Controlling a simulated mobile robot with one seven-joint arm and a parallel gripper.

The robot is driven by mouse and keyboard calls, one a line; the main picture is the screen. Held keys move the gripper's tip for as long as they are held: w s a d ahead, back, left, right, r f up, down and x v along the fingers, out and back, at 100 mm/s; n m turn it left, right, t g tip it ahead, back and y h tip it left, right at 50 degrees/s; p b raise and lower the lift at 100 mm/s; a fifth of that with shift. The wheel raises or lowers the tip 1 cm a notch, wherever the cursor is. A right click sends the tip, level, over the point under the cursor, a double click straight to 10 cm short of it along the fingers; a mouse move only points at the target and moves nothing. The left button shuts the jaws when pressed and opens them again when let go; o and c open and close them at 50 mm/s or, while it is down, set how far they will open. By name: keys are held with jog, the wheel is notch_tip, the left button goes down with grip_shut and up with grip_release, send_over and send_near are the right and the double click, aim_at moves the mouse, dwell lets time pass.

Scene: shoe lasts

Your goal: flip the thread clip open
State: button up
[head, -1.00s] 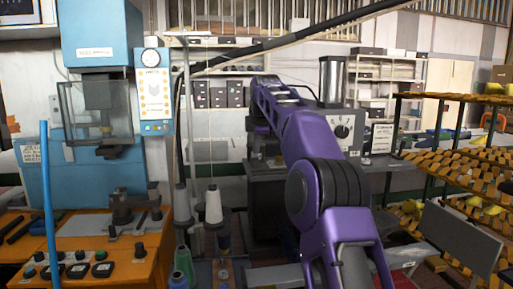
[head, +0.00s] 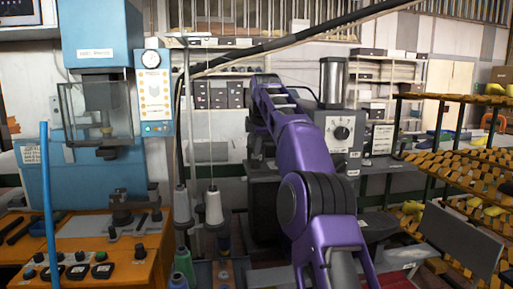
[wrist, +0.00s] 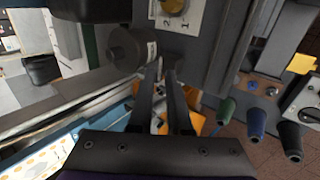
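I cannot pick out the thread clip with certainty in either view. My gripper (wrist: 161,72) shows in the wrist view as two dark fingers reaching up the middle, with a narrow gap between them and nothing clearly held. The fingertips are close in the picture to a dark grey cylinder (wrist: 131,46) with a small label; whether they touch it I cannot tell. In the head view the gripper is out of sight beyond my purple arm. A white thread cone (head: 214,207) stands left of my arm.
Green (wrist: 227,108), blue (wrist: 257,122) and black (wrist: 291,140) spools stand right of the fingers. A yellow dial knob (wrist: 173,6) is above them. In the head view, an orange bench (head: 135,262) with a blue press is at left, slatted racks (head: 450,160) at right.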

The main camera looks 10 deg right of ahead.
jog(key=v, duration=1.2)
